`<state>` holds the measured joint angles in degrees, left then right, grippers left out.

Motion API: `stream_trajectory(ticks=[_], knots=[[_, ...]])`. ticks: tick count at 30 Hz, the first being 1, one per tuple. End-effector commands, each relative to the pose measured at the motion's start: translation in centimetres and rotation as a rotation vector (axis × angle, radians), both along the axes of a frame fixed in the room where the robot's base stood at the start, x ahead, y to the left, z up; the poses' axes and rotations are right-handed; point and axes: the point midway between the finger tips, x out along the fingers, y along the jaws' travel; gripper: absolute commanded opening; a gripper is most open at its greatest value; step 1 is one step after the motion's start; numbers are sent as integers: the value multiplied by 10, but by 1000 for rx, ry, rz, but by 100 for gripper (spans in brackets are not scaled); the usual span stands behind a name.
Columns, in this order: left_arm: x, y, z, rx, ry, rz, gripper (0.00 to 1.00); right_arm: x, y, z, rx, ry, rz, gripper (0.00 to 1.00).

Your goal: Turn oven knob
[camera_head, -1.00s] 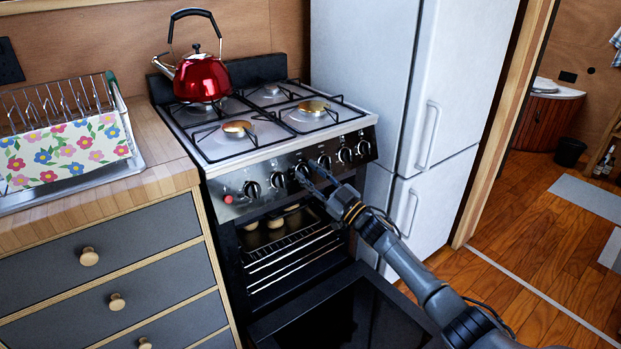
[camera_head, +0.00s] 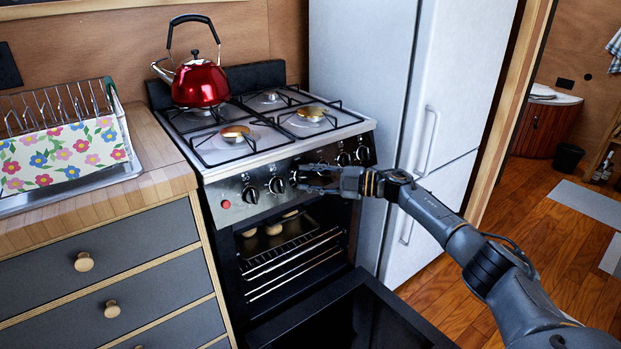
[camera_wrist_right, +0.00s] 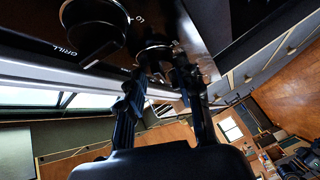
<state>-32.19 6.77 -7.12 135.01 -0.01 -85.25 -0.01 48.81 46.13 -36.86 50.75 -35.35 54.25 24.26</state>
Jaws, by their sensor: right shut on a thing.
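The oven (camera_head: 225,188) is a stove with a dark front panel carrying a row of black-and-silver knobs. Two knobs, one at the left (camera_head: 250,194) and one beside it (camera_head: 276,185), stand clear left of my right gripper. My right gripper (camera_head: 302,180) is at the middle of the panel, shut on an oven knob (camera_wrist_right: 152,50). In the right wrist view the fingers reach to either side of this knob, and another knob (camera_wrist_right: 92,25) with the word GRILL beside it is next to it. In the head view the gripper hides most of the held knob. My left gripper is not in view.
The oven door (camera_head: 365,315) hangs open below the panel, with round items on the rack inside. A red kettle (camera_head: 201,83) stands on the back left burner. A dish rack (camera_head: 62,150) is on the counter at left; a white fridge (camera_head: 360,75) stands close at right.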

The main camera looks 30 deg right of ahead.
Motion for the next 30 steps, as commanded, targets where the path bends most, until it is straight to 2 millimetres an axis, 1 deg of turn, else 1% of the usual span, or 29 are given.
stream_trajectory(ticks=[6, 15, 19, 29, 30], knots=[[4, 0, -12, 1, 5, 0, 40, 0, -1, 2, -122, -17, 40, 3], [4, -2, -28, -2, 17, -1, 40, 0, 0, 1, -202, -28, 68, 3], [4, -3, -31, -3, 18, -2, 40, 0, 0, 1, -211, -30, 71, 3], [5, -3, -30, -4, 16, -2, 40, 0, 0, 1, -211, -29, 72, 3], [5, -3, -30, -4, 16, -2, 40, 0, 1, 1, -211, -29, 72, 38]])
